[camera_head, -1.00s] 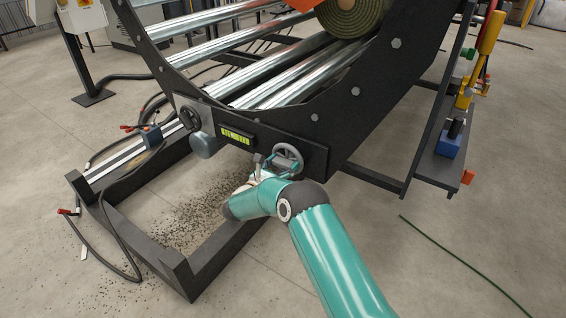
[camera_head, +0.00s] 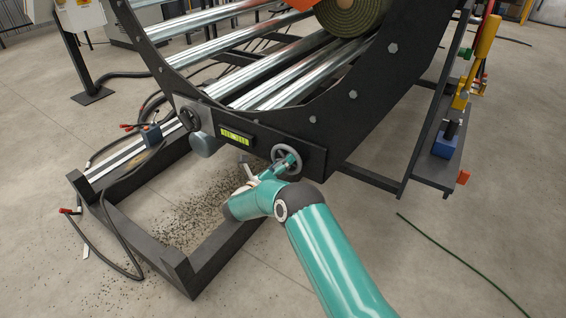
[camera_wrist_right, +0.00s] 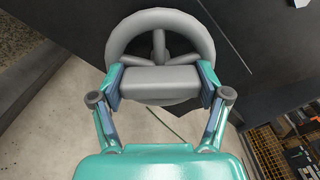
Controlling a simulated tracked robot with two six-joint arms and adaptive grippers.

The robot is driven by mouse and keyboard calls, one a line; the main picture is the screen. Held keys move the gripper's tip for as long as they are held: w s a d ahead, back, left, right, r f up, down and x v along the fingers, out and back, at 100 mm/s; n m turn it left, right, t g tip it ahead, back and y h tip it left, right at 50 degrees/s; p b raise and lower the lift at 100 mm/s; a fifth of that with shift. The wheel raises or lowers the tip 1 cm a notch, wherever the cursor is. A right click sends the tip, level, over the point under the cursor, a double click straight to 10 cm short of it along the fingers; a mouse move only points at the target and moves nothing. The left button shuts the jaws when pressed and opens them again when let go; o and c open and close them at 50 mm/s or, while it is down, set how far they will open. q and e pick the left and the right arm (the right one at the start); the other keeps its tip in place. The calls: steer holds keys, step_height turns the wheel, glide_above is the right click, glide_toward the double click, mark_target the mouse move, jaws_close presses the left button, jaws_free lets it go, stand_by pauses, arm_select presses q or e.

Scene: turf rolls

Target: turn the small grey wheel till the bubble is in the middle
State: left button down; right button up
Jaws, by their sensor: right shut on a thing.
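The small grey wheel (camera_head: 280,152) sits on the front right of the black roller frame. In the right wrist view the wheel (camera_wrist_right: 160,22) fills the top middle, with its spokes and a grey block-shaped part (camera_wrist_right: 160,80) in front. My right gripper (camera_wrist_right: 161,86) is shut on that grey part, one finger against each end. In the head view my right gripper (camera_head: 284,165) reaches the wheel from below and covers part of it. The yellow-green level (camera_head: 236,137) is left of the wheel. Its bubble is too small to place. My left gripper is out of view.
A green turf roll (camera_head: 352,14) lies on the steel rollers above. A black floor frame (camera_head: 195,267) stands at the lower left. The floor at the right is mostly clear, with a green cable (camera_head: 450,252).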

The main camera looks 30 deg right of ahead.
steer(key=shift+w+r+n, duration=0.25)
steer(key=shift+n, duration=0.05)
steer(key=shift+a, duration=0.1)
steer(key=o, duration=0.9)
steer(key=shift+f, duration=0.1)
steer(key=shift+o, duration=1.2)
steer(key=shift+f, duration=0.1)
steer(key=shift+s, duration=0.1)
steer(key=v, duration=1.2)
